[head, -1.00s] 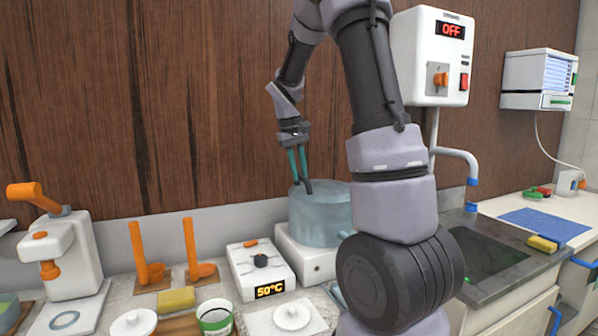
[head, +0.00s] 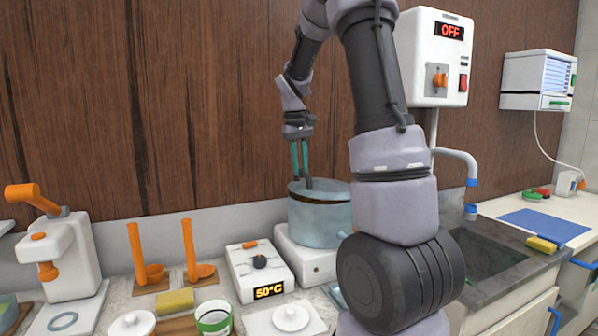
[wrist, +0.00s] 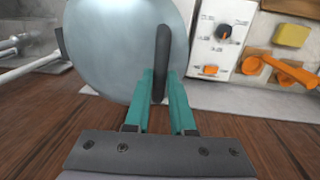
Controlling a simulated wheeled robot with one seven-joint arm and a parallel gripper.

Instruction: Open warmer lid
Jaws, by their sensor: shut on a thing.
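The warmer (head: 313,225) is a pale blue-grey round pot on a white base, against the wall behind my arm. Its lid (head: 330,188) is a pale disc at the pot's top; a dark line shows along the rim beneath it. The lid also fills the upper left of the wrist view (wrist: 115,50). My gripper (head: 304,180) points down at the lid, its teal fingers shut on the dark bar handle (wrist: 162,60). My arm hides the pot's right side. I cannot tell how far the lid stands off the rim.
A white unit reading 50°C (head: 260,270) stands left of the warmer. Orange ladles (head: 190,250), a yellow sponge (head: 175,301) and a white press (head: 70,255) are further left. A sink (head: 490,255) lies right, below a wall box reading OFF (head: 432,55).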

